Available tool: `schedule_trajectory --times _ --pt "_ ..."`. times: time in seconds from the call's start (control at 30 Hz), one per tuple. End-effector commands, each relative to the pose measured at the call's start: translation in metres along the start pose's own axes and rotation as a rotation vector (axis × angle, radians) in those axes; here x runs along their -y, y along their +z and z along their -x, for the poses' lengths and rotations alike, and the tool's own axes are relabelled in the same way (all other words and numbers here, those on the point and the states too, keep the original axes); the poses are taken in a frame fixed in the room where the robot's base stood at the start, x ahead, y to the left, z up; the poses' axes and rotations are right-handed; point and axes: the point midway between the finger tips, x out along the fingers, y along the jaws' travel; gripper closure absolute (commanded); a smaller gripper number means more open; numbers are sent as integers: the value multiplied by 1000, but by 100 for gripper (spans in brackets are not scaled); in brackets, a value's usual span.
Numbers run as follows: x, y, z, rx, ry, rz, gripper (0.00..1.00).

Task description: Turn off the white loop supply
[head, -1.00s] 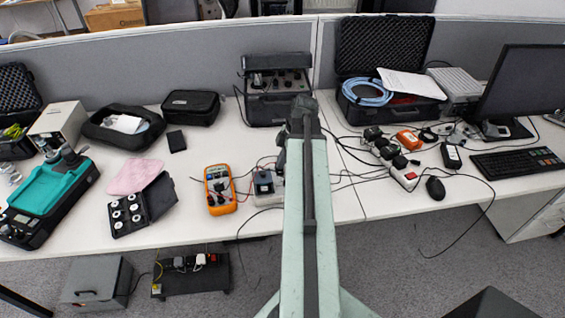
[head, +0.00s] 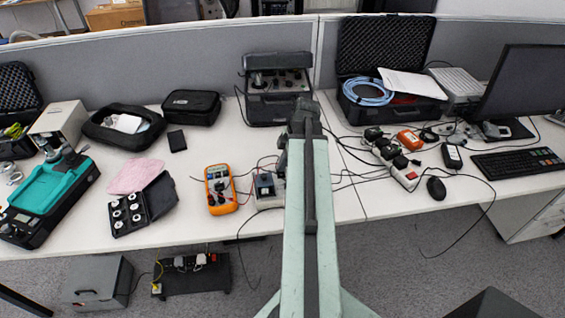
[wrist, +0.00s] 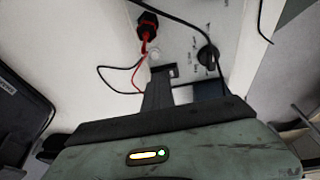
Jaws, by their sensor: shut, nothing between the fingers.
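The white loop supply (head: 266,203) is a small white box with a dark display, on the desk just left of my arm. Red and black leads run from it. In the wrist view its white panel (wrist: 180,45) fills the top, with a black connector with red wire (wrist: 147,24), a black rotary knob (wrist: 208,56) and a small pale round part (wrist: 155,57). My gripper (wrist: 163,72) is shut and empty, its tips over the panel, below the connector and left of the knob. I cannot tell whether they touch the panel. My gripper's body hides the lower panel.
An orange multimeter (head: 220,190) stands left of the supply. A power strip with plugs (head: 402,176) lies to the right of my arm, with loose cables between. A black case (head: 278,108) stands behind. Free desk lies in front of the mouse (head: 436,188).

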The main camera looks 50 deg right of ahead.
Motion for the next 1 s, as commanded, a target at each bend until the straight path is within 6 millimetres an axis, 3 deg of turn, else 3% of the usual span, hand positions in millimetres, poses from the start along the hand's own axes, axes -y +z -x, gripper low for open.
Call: schedule_trajectory --times 0.27,0.43,0.6,0.9,1.0 --pt "2 0 2 2 -6 -1 100" --pt "0 -6 17 1 -4 0 100" --pt "-2 -17 49 1 -3 3 100" --pt "-11 -15 121 0 -2 -1 100" --pt "-13 -14 135 0 -2 0 100"
